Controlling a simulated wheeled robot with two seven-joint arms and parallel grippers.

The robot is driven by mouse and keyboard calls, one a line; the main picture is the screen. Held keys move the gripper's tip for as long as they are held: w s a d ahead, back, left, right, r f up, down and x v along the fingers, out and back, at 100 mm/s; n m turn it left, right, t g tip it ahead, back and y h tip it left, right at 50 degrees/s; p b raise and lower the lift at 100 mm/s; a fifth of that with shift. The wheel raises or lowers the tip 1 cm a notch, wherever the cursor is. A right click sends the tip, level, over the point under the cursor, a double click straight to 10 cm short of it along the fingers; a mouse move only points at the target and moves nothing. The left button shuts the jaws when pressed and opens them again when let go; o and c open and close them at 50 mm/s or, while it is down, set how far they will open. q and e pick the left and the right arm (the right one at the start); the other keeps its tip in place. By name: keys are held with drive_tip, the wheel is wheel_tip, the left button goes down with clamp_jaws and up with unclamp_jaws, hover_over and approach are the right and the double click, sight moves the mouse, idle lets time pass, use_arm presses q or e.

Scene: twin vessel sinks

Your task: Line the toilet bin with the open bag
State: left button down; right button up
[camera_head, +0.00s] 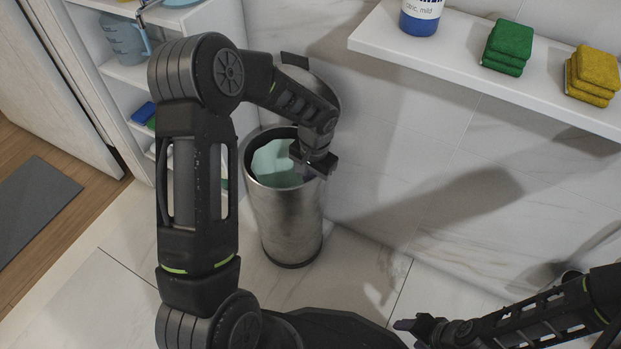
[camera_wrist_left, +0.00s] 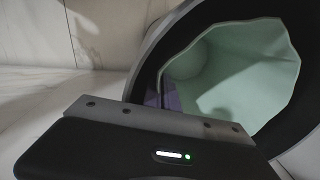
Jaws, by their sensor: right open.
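The toilet bin (camera_head: 287,225) is a brushed steel cylinder standing on the floor by the wall. Its round lid (camera_head: 326,90) is raised behind my left arm. The pale green bag (camera_head: 274,165) is inside the bin's mouth, spread open with a wavy edge. In the left wrist view the open bag (camera_wrist_left: 235,75) lies within the dark bin rim (camera_wrist_left: 150,52). My left gripper (camera_head: 302,168) is at the right side of the bin's mouth; its jaws are mostly hidden. My right gripper (camera_head: 408,328) is open and empty, low at the right, away from the bin.
A white wall shelf (camera_head: 450,55) holds a bottle (camera_head: 421,15), green sponges (camera_head: 508,45) and yellow sponges (camera_head: 592,75). A white shelf unit (camera_head: 125,72) with a blue jug (camera_head: 124,40) stands left of the bin. Marble floor is clear right of the bin.

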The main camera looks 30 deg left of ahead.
use_arm(q)
drive_tip(key=shift+s+f+b, duration=0.25)
drive_tip(key=shift+f+b, duration=0.1)
drive_tip(key=shift+f, duration=0.35)
drive_tip(key=c, duration=1.7)
unclamp_jaws()
drive_tip(key=shift+o, duration=0.5)
drive_tip(key=shift+r, duration=0.2)
wheel_tip(320, 180, up, 9)
drive_tip(key=p, duration=0.3)
drive_tip(key=shift+w+d+f, duration=0.2)
drive_tip(key=shift+w+d, duration=0.15)
drive_tip(key=shift+d, duration=0.1)
